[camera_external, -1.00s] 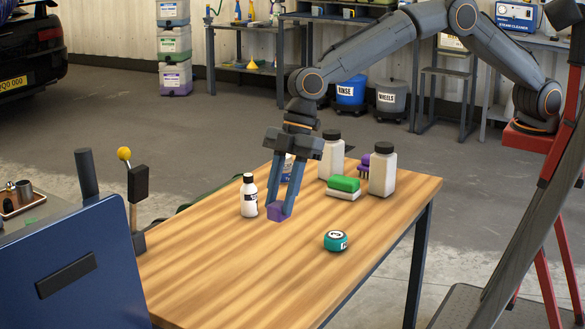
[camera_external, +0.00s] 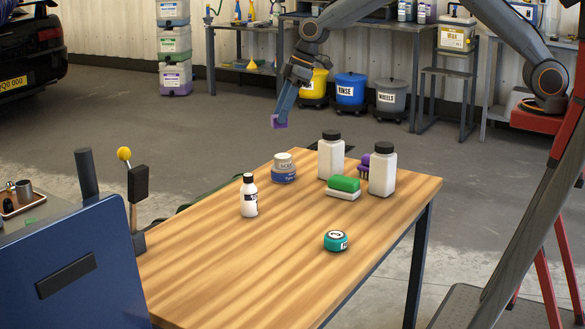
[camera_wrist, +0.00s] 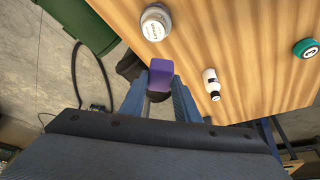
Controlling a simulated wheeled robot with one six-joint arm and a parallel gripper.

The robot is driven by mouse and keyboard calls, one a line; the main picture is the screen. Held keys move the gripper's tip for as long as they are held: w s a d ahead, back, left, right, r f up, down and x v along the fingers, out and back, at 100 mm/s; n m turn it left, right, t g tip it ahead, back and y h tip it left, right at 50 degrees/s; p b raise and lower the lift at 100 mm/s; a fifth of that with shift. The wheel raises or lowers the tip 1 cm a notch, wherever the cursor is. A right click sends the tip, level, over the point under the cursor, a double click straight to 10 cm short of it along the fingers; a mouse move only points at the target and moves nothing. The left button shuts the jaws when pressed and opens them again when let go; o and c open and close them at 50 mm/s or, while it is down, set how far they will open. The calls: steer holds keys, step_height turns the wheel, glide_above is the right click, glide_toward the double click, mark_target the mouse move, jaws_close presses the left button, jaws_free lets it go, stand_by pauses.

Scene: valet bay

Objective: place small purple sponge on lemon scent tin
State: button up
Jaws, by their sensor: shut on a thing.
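My gripper (camera_external: 281,118) is shut on the small purple sponge (camera_external: 279,123) and holds it in the air, well above the table's far end. In the wrist view the sponge (camera_wrist: 161,76) sits between the two blue fingers. A round tin with a pale lid and blue label (camera_external: 284,169) stands on the table, below the sponge in the picture; its lid (camera_wrist: 155,23) shows in the wrist view. A teal tin (camera_external: 336,241) stands nearer the front right. The lettering is too small to tell which is lemon scent.
A white bottle with a black cap (camera_external: 249,198) stands beside the blue-labelled tin. Two larger white bottles (camera_external: 331,157) (camera_external: 382,173), a green and white sponge (camera_external: 343,188) and a purple brush (camera_external: 365,162) stand at the back right. The wooden table's front (camera_external: 240,275) is clear.

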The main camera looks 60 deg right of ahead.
steer(key=shift+w+d+r, duration=0.15)
steer(key=shift+w+d, duration=0.05)
steer(key=shift+d, duration=0.75)
steer(key=p, duration=0.3)
glide_above(278, 156)
steer(key=s+d, duration=0.1)
steer(key=s, duration=0.1)
steer(key=f, duration=0.9)
steer(key=shift+w+d+f, duration=0.1)
steer(key=shift+d+f, duration=0.1)
steer(key=shift+f, duration=0.25)
steer(key=shift+f, duration=0.1)
steer(key=shift+f, duration=0.15)
steer(key=o, duration=1)
steer(key=shift+r, duration=0.2)
